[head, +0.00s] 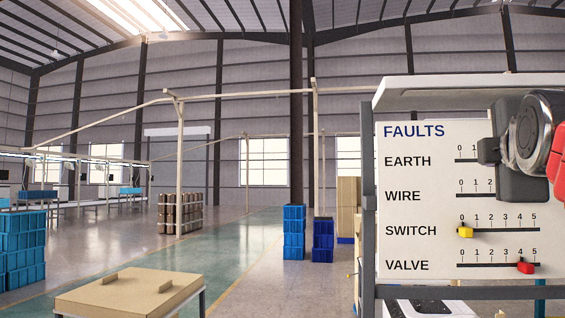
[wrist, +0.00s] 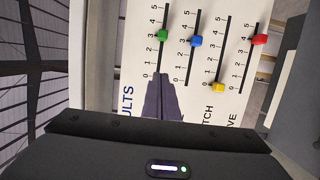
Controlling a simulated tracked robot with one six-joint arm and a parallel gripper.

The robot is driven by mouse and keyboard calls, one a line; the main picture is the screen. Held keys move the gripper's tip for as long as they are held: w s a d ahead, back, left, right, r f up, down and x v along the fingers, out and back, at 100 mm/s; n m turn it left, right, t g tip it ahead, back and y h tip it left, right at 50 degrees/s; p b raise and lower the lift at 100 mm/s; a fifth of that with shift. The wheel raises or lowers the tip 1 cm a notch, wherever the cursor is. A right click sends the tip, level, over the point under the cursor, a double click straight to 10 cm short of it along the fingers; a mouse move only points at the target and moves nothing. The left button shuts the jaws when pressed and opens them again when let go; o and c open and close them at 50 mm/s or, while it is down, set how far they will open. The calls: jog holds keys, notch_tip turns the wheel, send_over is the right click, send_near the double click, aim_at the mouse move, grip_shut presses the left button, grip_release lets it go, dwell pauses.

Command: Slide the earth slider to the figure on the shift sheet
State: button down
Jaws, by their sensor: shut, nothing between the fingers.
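The white FAULTS panel (head: 420,240) at the right in the head view has rows EARTH, WIRE, SWITCH and VALVE, with scales 0 to 5. My gripper (head: 486,151) hides the earth and wire knobs there. In the wrist view the panel is turned sideways. The green earth slider (wrist: 162,35) appears around 3 to 4 on its track. My gripper (wrist: 160,77) is shut and empty over the low end of that track, apart from the green knob. I cannot tell whether it touches the panel. No shift sheet is recognisable in either view.
The blue wire slider (wrist: 196,41) is beside the green one. The yellow switch slider (head: 465,232) is at 0. The red valve slider (head: 526,267) is between 4 and 5. A wooden-topped table (head: 85,298) and blue crates (head: 294,232) stand left of the panel.

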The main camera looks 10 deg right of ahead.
jog(key=x, duration=0.6)
jog(key=shift+w+d, duration=0.1)
jog(key=shift+w, duration=0.15)
jog(key=shift+s+d, duration=0.25)
jog(key=shift+d, duration=0.75)
jog(key=shift+s+d, duration=0.25)
jog(key=shift+d, duration=0.75)
